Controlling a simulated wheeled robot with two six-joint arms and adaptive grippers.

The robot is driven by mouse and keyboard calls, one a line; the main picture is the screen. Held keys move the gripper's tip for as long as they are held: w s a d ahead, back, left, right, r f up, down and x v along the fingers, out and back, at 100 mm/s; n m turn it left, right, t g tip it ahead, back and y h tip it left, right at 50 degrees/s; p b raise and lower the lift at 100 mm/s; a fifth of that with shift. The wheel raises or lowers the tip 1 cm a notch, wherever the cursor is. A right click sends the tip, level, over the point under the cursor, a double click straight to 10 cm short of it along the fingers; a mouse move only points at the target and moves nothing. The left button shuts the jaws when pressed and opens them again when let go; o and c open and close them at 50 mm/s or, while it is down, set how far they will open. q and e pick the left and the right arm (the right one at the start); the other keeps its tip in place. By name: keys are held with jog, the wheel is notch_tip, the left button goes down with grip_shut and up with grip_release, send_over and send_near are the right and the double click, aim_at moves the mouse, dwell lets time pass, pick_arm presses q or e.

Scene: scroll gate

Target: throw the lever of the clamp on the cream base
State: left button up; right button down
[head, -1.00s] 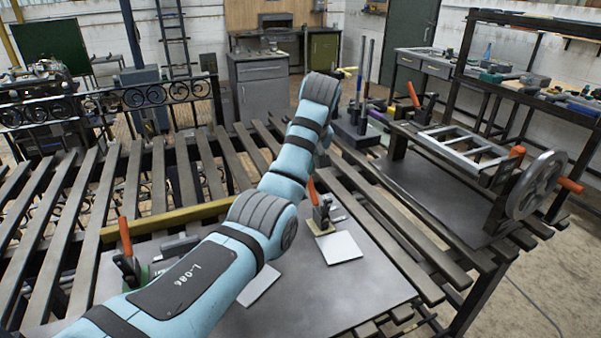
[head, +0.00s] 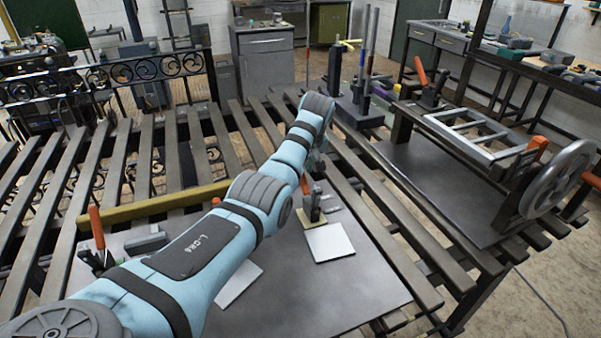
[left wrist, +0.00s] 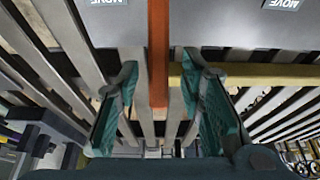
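The clamp on the cream base (head: 311,222) stands on the grey plate beside a white card, right of my arm in the head view. Its orange lever (head: 305,184) points up, and its upper part is close to my forearm. In the left wrist view an orange lever (left wrist: 158,50) runs down between the two green fingers of my left gripper (left wrist: 158,70). The fingers are apart, with a gap on each side of the lever. In the head view my left gripper is mostly hidden behind the arm. My right gripper is not in view.
Another orange-lever clamp (head: 97,228) stands at the left, and a third (head: 430,85) at the right by a metal frame with a handwheel (head: 553,180). A yellow bar (head: 150,206) lies across the dark slats. Dark upright posts (head: 363,60) stand beyond my arm.

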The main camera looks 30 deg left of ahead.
pick_arm(q)
jog(key=shift+x, duration=0.95)
jog(key=shift+s+d+r, duration=0.1)
jog(key=shift+r, duration=0.05)
grip_shut()
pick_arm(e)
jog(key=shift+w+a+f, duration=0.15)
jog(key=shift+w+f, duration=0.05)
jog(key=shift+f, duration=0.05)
